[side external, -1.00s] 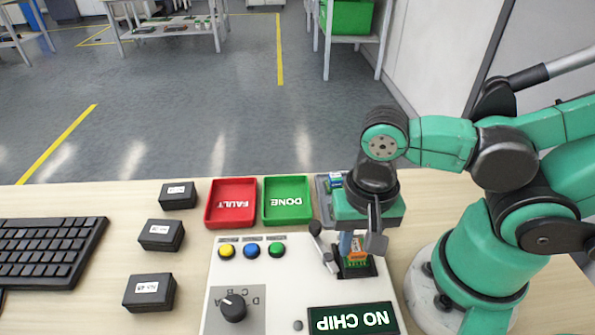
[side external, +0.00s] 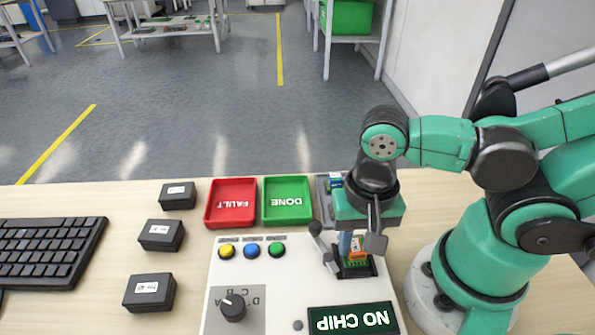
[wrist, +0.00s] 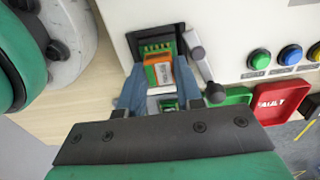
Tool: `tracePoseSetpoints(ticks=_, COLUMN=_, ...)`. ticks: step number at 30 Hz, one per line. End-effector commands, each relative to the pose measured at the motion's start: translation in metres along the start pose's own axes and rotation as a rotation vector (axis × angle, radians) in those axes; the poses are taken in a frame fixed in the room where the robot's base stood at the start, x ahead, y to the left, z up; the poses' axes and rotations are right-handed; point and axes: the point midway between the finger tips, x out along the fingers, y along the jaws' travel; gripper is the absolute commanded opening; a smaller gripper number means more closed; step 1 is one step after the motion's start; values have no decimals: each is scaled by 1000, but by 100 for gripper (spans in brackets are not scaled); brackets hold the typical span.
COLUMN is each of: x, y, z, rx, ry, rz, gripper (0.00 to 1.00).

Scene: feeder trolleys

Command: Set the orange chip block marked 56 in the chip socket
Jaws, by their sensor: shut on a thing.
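The orange chip block (side external: 359,246) is between the fingers of my gripper (side external: 361,241), which is shut on it. In the wrist view the block (wrist: 160,74) has an orange top with a pale label and a green edge; its number is too small to read. The chip socket (side external: 369,270) is a black frame with a green inside, set in the white panel. The block is right at the socket, over its near part in the wrist view, where green contacts of the socket (wrist: 152,46) show beyond it. I cannot tell whether they touch.
A lever with a dark knob (side external: 315,228) stands close beside the socket. The display (side external: 350,319) reads NO CHIP. Green DONE (side external: 287,216) and red FAULT (side external: 231,219) trays lie behind the panel, and a grey tray (side external: 323,205) stands behind my gripper. Black boxes (side external: 160,235) stand left.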

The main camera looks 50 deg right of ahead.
Motion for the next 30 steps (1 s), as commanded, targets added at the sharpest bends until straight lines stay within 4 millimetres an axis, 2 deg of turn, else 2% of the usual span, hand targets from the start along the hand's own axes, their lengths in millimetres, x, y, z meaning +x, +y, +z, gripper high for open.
tracePoseSetpoints(ticks=15, x=8, y=0, z=0, rx=0, ry=0, rz=0, gripper=0)
tracePoseSetpoints(ticks=16, x=8, y=0, z=0, rx=0, ry=0, rz=0, gripper=36)
tracePoseSetpoints(ticks=19, x=8, y=0, z=0, rx=0, ry=0, rz=0, gripper=64)
tracePoseSetpoints(ticks=20, x=8, y=0, z=0, rx=0, ry=0, rz=0, gripper=67)
tracePoseSetpoints(ticks=30, x=7, y=0, z=0, rx=0, ry=0, rz=0, gripper=67)
